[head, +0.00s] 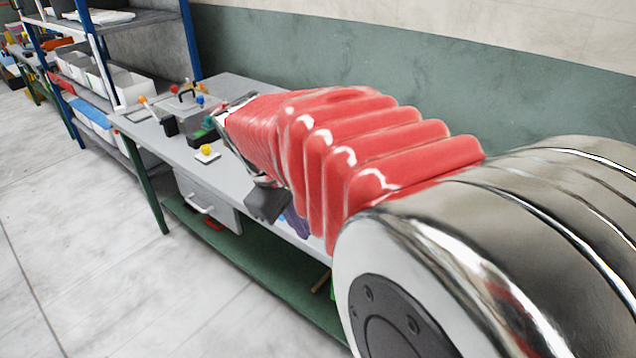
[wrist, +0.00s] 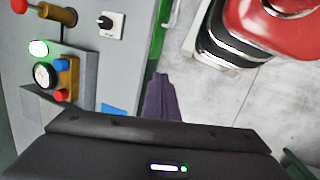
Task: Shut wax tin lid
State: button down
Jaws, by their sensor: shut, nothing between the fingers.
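I cannot pick out the wax tin or its lid for certain in either view. In the head view a grey box with a dark handle on top (head: 187,108) stands toward the far end of the grey bench; I cannot tell whether it is the tin. My gripper (head: 297,222) hangs at the bench's front edge in the head view, largely hidden behind my red arm. In the wrist view my gripper's purple fingers (wrist: 160,97) are together and empty, over the gap between the bench and the floor.
The grey bench (head: 240,87) has a drawer (head: 208,203) and a green lower shelf. A yellow knob on a pale plate (head: 207,153) is near its front edge. The wrist view shows a gauge (wrist: 45,75) and a black switch (wrist: 104,22). Blue-framed shelving (head: 188,40) stands behind; floor is clear in front.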

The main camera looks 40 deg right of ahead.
jog(key=s+d+f+n+g, duration=0.1)
jog(key=d+f+g, duration=0.1)
jog(key=d, duration=0.8)
jog(key=s+d+f+n+g, duration=0.1)
jog(key=d+f+g, duration=0.2)
jog(key=d, duration=0.6)
jog(key=shift+d+f+g, duration=0.2)
jog(key=shift+d+g, duration=0.15)
jog(key=shift+g, duration=0.85)
jog(key=x, duration=1)
jog(key=shift+s+d, duration=0.45)
jog(key=shift+s, duration=0.25)
jog(key=shift+s+d, duration=0.25)
jog(key=shift+s, duration=0.3)
jog(key=shift+s+d, duration=0.25)
jog(key=shift+s, duration=0.35)
